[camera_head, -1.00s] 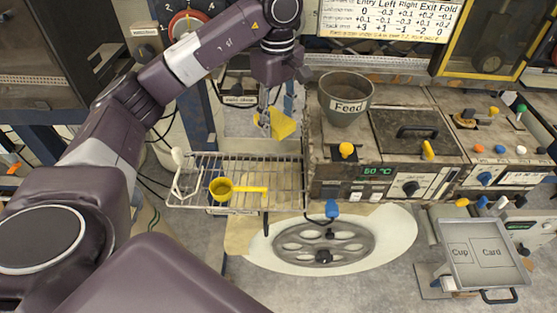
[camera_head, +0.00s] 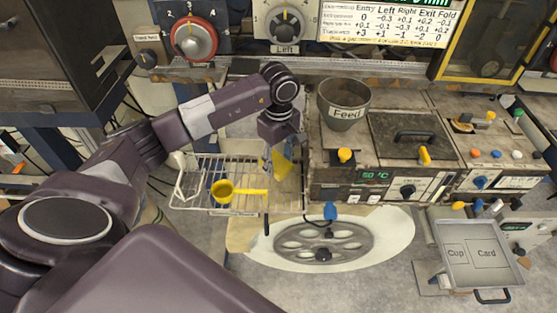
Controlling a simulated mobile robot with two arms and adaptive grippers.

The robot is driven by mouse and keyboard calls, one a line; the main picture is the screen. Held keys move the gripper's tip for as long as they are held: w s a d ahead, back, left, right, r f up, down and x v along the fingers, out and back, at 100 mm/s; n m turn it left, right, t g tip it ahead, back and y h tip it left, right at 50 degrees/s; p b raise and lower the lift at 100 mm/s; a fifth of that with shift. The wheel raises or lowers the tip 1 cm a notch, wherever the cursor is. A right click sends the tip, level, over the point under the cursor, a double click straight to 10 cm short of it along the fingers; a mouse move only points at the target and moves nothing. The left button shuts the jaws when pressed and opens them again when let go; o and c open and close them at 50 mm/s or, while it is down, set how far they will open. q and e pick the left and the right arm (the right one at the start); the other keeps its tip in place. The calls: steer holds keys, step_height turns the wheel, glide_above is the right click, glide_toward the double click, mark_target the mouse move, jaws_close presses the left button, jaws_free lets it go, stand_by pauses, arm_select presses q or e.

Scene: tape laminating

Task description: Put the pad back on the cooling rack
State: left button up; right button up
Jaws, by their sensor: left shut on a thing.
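My left gripper (camera_head: 271,154) reaches in from the left and points down over the right end of the wire cooling rack (camera_head: 187,196). It is shut on the yellow pad (camera_head: 283,165), which hangs tilted from the fingers. The pad is low near the rack's right end; I cannot tell whether it touches the wires. The fingertips are small and partly hidden. My right gripper is out of view.
A yellow scoop (camera_head: 222,190) lies on the rack, its handle pointing right. Right of the rack stand the machine with a grey Feed hopper (camera_head: 343,105) and a lidded plate (camera_head: 410,135). A metal tray marked Cup and Card (camera_head: 437,236) is at the lower right.

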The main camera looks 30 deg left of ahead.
mark_target(279, 163)
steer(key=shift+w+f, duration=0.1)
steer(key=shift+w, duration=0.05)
arm_select(q)
steer(key=o, duration=1)
steer(key=shift+f, duration=0.15)
steer(key=o, duration=0.5)
steer(key=shift+c, duration=0.2)
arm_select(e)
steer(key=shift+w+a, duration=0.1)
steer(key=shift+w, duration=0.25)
arm_select(q)
steer(key=shift+r, duration=0.5)
step_height(279, 163, up, 11)
steer(key=b, duration=0.4)
steer(key=shift+r, duration=0.2)
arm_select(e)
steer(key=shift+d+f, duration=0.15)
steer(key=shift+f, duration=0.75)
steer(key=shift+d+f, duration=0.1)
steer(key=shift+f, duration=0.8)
